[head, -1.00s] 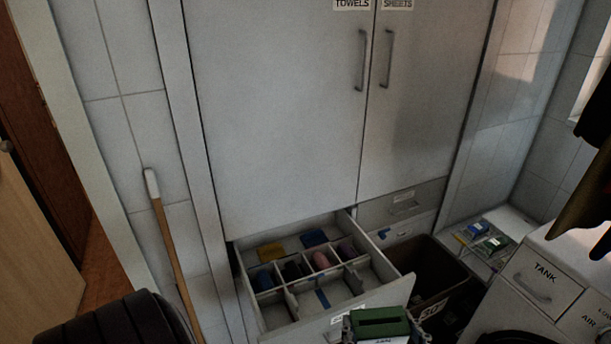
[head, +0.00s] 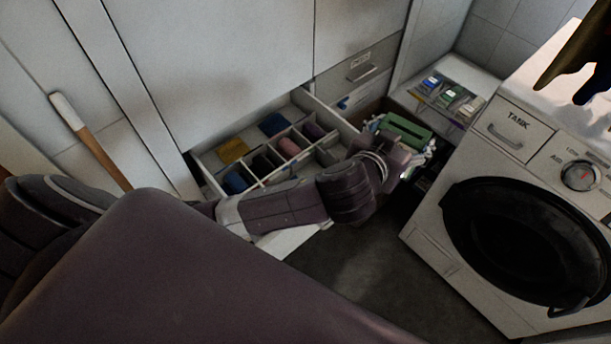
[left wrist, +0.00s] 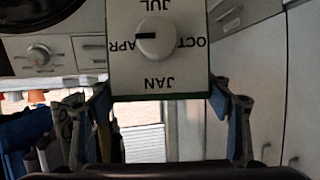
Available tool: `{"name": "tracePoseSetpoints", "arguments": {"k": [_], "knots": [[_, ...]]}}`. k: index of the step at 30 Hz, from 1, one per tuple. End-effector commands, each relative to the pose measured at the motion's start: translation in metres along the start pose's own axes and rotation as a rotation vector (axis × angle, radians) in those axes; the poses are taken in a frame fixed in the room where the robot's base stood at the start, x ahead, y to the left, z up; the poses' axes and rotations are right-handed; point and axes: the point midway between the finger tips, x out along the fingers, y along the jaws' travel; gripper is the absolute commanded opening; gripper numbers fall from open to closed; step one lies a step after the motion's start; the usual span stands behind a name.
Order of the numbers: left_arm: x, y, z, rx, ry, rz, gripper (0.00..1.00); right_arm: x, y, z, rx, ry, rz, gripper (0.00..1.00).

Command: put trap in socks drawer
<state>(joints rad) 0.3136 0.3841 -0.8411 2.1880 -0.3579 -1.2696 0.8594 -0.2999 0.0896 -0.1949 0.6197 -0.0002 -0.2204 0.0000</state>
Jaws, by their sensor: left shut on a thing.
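The trap (head: 407,128) is a green box with a white face; in the left wrist view its dial face (left wrist: 183,70) shows month marks. My left gripper (head: 405,150) is shut on it, with one finger at each side in the left wrist view. It holds the trap at the right of the open drawer (head: 322,108), not over its compartments. The drawer has dividers and rolled socks, including a yellow roll (head: 232,150), a blue roll (head: 273,124) and a pink roll (head: 289,146). My left arm hides the drawer's front part and label. My right gripper is out of view.
A washing machine (head: 440,250) stands at the right. Several small boxes (head: 450,97) lie on a low ledge behind the trap. A dark bin (head: 372,110) is mostly hidden beside the drawer. A wooden-handled tool (head: 100,155) leans at the left. Floor (head: 370,270) shows in front.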

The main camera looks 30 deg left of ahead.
Motion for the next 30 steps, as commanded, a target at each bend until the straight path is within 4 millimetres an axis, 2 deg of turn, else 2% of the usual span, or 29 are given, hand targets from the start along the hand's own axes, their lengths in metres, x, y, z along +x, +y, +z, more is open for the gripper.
{"name": "tracePoseSetpoints", "arguments": {"k": [8,16,20,23,30], "knots": [[0.025,0.002,0.022,0.102,0.0,0.218,0.45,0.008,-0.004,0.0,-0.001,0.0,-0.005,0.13],[0.041,-0.02,0.051,0.175,-0.002,0.403,0.45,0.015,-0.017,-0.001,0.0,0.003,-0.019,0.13],[0.044,-0.043,0.064,0.203,-0.003,0.472,0.45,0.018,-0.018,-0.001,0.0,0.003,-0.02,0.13],[0.043,-0.068,0.071,0.221,-0.003,0.516,0.45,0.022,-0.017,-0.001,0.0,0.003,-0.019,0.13],[0.024,-0.151,0.076,0.241,-0.004,0.568,0.45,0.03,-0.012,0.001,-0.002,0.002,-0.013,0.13]]}}
